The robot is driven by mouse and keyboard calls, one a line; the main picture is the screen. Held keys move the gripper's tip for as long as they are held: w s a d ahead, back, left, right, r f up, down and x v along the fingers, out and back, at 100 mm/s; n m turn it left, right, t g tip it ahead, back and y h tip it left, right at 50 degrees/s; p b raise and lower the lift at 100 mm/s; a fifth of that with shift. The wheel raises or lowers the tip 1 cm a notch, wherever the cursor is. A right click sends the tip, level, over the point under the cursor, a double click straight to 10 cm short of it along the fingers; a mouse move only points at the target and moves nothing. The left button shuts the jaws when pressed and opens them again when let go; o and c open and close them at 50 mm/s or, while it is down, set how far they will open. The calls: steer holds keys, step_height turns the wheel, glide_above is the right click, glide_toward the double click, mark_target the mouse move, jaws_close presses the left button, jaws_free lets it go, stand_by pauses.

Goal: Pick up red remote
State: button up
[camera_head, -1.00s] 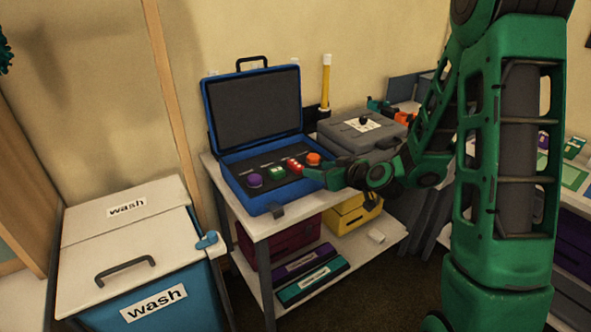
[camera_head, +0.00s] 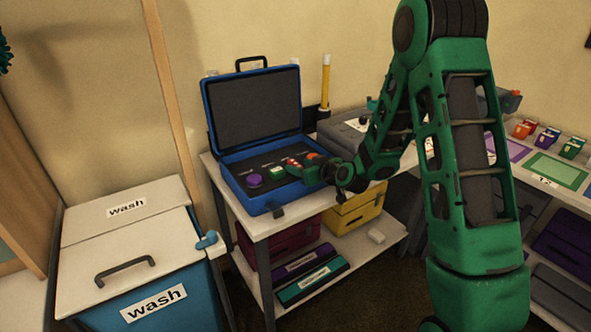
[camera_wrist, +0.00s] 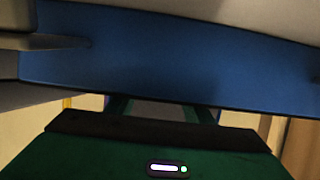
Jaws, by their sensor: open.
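A small red item with pale marks, which looks like the red remote (camera_head: 291,162), sits in the dark foam of the open blue case (camera_head: 254,206). It lies between a purple round item (camera_head: 254,180) and an orange item (camera_head: 312,156). My green gripper (camera_head: 298,170) is open and low over the right part of the case, at or just beside the red remote. Contact cannot be told, and the gripper partly covers this area. In the wrist view a blue surface of the case (camera_wrist: 170,60) fills much of the picture; the remote is not visible there.
The raised lid (camera_head: 252,108) stands behind the case. A grey box (camera_head: 343,132) and a yellow rod (camera_head: 325,82) stand close by on the right. A white wash bin (camera_head: 125,235) is at left. Bare white tabletop (camera_head: 268,226) shows in front.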

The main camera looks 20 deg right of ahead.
steer(key=shift+w+a+f, duration=0.1)
steer(key=shift+w, duration=0.1)
steer(key=c, duration=1.1)
steer(key=shift+c, duration=0.2)
